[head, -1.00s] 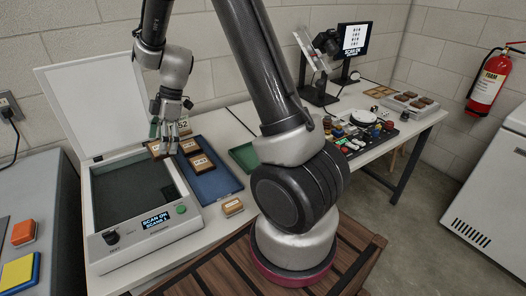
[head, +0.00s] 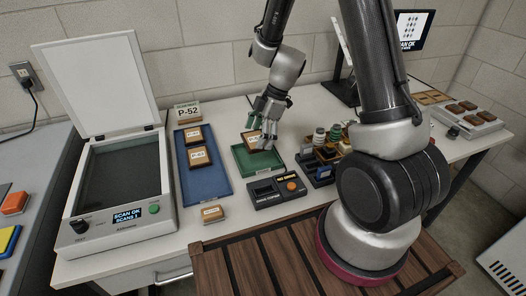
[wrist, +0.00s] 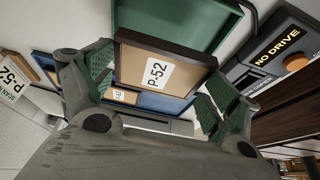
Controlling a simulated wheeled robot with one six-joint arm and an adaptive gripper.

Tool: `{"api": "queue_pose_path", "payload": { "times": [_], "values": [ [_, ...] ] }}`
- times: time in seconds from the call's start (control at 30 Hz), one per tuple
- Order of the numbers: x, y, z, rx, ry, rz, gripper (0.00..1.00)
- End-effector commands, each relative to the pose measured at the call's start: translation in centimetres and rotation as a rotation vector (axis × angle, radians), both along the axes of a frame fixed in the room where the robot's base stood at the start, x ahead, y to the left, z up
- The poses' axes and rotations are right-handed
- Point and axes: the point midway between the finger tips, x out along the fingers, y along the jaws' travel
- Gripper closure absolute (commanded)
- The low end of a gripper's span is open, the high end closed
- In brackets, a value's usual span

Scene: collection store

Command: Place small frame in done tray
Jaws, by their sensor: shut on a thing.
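My gripper (head: 264,136) is shut on a small brown-edged frame (head: 252,137) and holds it over the green tray (head: 268,163). In the wrist view the frame (wrist: 160,74) shows its tan face and a white P-52 label, between the two green-padded fingers. The green tray (wrist: 190,18) shows just beyond it there. The gap between the frame and the tray floor cannot be judged. The blue tray (head: 206,185) to the left holds two more small labelled frames (head: 199,157).
The open scanner (head: 120,185) stands at the left, its screen reading SCAN OK. A P-52 card (head: 185,113) stands behind the blue tray. A dark NO DRIVE box (head: 277,190) is close in front of the green tray.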

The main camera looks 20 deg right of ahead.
Motion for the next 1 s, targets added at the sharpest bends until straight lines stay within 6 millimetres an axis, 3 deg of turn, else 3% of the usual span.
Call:
{"api": "queue_pose_path", "payload": {
  "times": [0.43, 0.83, 0.87, 0.9, 1.0],
  "values": [
    [0.0, 0.0, -6.0, 0.000, 0.002, -0.001, 0.36],
    [0.0, 0.0, -6.5, 0.000, -0.001, -0.001, 0.36],
    [0.0, 0.0, -6.6, 0.000, -0.001, -0.001, 0.10],
    [0.0, 0.0, -6.5, 0.000, -0.001, -0.002, 0.02],
    [0.0, 0.0, -6.5, 0.000, -0.001, 0.000, 0.00]
  ]
}}
